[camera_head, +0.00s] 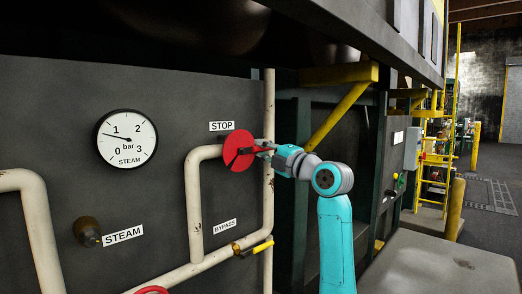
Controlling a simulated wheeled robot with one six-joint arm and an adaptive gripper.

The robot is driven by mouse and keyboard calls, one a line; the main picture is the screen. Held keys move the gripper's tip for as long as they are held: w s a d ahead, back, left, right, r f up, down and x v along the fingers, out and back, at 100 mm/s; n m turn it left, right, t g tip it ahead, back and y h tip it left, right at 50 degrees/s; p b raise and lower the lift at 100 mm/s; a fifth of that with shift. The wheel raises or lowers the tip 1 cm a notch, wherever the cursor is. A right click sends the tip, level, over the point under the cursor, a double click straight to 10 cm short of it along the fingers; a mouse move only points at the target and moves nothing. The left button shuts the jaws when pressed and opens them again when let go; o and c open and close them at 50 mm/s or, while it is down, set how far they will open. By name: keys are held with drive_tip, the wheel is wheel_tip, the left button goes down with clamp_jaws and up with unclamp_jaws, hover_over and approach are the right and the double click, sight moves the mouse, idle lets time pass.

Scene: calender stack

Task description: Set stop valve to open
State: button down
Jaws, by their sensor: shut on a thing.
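The stop valve is a red handwheel (238,151) on the cream pipe, just below the STOP label (221,126). It faces the camera at a slant. My gripper (262,149) reaches in from the right and is shut at the wheel's right part. The fingertips are small here and partly lost against the wheel and the pipe. My teal arm stands to the right of the wheel. The picture does not show whether the valve is open or closed.
A steam gauge (127,139) reads a little under 1 bar. A yellow brace (337,112) and dark overhead beam lie above my arm. A grey block (440,272) stands lower right.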

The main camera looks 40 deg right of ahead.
drive_tip(key=c, duration=1.1)
unclamp_jaws()
drive_tip(key=s, duration=0.4)
drive_tip(key=s+f, duration=0.1)
drive_tip(key=s, duration=0.3)
drive_tip(key=s+f, duration=0.1)
drive_tip(key=s, duration=0.2)
drive_tip(key=shift+s+d+f, duration=0.15)
drive_tip(key=shift+s, duration=0.25)
drive_tip(key=shift+f, duration=0.1)
